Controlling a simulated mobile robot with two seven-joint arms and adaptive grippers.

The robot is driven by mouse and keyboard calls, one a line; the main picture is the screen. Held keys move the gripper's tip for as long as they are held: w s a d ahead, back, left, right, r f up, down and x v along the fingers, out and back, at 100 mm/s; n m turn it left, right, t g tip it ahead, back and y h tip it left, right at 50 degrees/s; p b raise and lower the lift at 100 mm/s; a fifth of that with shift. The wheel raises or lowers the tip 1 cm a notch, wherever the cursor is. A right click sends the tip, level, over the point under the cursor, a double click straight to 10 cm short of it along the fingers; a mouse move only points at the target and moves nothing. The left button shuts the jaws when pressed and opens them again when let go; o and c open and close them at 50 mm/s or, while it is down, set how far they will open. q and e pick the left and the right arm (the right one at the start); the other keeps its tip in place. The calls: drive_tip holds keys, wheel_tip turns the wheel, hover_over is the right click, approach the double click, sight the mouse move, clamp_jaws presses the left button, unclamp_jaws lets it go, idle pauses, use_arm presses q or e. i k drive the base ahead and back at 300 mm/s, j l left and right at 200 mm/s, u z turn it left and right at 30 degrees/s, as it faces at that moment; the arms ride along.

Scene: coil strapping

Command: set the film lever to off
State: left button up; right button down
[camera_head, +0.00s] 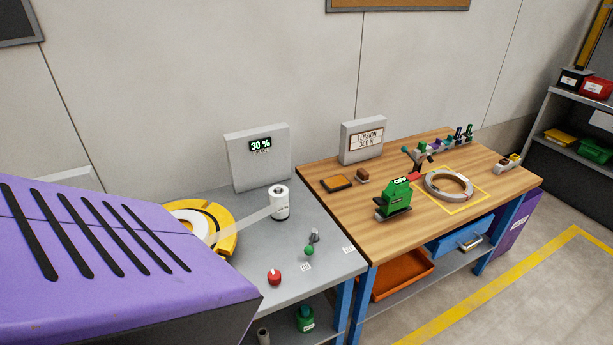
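On the grey table (322,270) a small grey lever post (314,237) stands with a green knob (309,251) at its front. I take this for the film lever. Small white labels (305,268) and (349,250) lie in front of it and to its right; their text is too small to read. A white film roll (279,203) stands behind it, with film stretched left to a yellow ring (228,238). A grey panel (258,170) behind reads 30 %. Neither of my grippers is in view.
A red knob (274,277) sits near the grey table's front edge. A purple slotted housing (110,260) fills the lower left and hides part of the ring. On the wooden table (340,207) are a green tool (394,199) and a coil (449,186).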

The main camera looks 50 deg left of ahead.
sight(308, 250)
drive_tip(key=i+l+u, duration=0.2)
drive_tip(key=i+u, duration=0.15)
drive_tip(key=u, duration=0.15)
drive_tip(key=i+l+u, duration=0.3)
drive_tip(key=u, duration=0.15)
drive_tip(key=i+l+u, duration=0.2)
drive_tip(key=l+u, duration=0.3)
drive_tip(key=i+l+u, duration=0.15)
drive_tip(key=l+u, duration=0.35)
